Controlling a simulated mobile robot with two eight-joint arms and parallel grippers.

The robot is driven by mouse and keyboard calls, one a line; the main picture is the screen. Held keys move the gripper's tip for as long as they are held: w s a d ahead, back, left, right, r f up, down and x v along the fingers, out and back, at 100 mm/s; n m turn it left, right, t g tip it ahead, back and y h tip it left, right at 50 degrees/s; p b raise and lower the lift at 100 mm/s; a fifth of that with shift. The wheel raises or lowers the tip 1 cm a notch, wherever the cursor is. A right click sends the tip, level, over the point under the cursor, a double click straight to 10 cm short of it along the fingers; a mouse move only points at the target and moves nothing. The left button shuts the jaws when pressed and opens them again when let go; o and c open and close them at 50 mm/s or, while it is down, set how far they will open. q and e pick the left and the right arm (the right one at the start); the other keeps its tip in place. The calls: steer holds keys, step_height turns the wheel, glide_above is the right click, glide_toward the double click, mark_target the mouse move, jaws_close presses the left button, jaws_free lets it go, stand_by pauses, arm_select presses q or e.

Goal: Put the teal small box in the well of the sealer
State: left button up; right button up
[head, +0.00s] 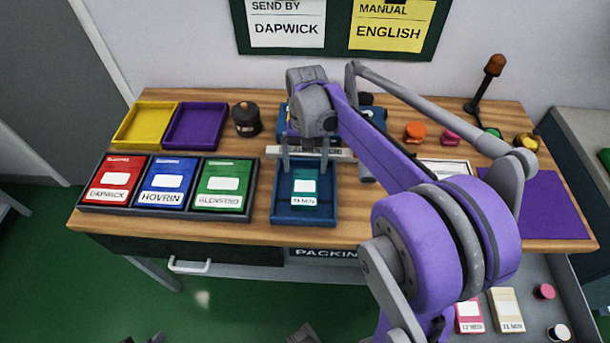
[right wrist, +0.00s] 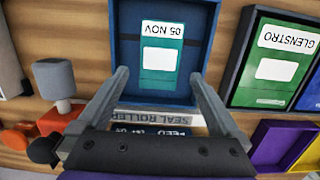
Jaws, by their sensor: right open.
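The teal small box (head: 304,186), with a white label and a date strip, lies in the dark blue well (head: 288,217) at the front of the sealer (head: 337,153). In the right wrist view the teal box (right wrist: 160,62) lies inside the blue walls of the well (right wrist: 205,40), near its roller side. My right gripper (head: 305,168) is open over the roller end of the well. In the right wrist view its fingers (right wrist: 158,78) are apart, one on each side of the box's near end, with gaps visible. My left gripper is not in view.
A black tray (head: 152,209) with red, blue and green packs sits left of the well. Yellow (head: 146,124) and purple (head: 194,126) trays and a dark jar (head: 246,119) stand behind. A purple mat (head: 555,209) lies right. My right arm hides part of the table.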

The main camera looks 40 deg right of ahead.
steer(key=s+a+r+n+t+h, duration=0.1)
steer(key=s+a+r+n+t, duration=0.2)
steer(key=s+a, duration=0.4)
steer(key=s+a+f+n+t, duration=0.3)
steer(key=s+a+f+n, duration=0.2)
steer(key=s+a+f, duration=0.2)
steer(key=shift+s+d+f, duration=0.1)
